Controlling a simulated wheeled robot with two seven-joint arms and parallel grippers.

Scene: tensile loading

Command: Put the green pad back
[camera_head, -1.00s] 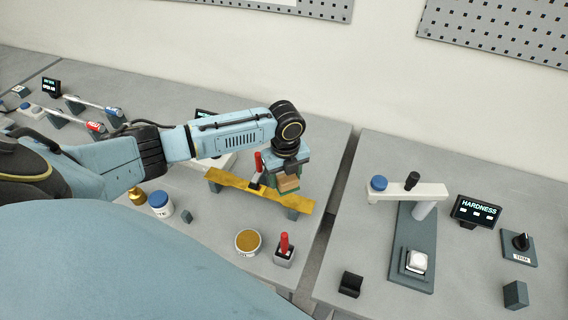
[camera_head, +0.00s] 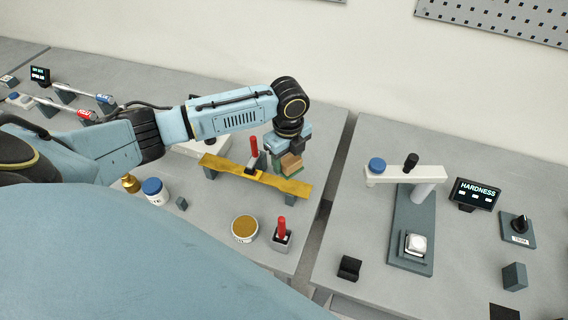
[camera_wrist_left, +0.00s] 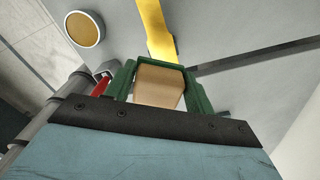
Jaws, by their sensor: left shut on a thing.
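My left gripper (camera_head: 290,155) is shut on a tan block with a green pad (camera_head: 297,170) at its lower side. It holds them just behind the right part of a yellow bar (camera_head: 218,164); whether they touch the surface below cannot be told. In the left wrist view the tan block (camera_wrist_left: 158,85) sits between the gripper's (camera_wrist_left: 160,90) fingers, with green along its far edge and both sides. My right gripper is not in view.
A red-handled tool (camera_head: 254,148) stands at the bar, close left of the gripper. A gap separates this table from the hardness tester's (camera_head: 410,230) table.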

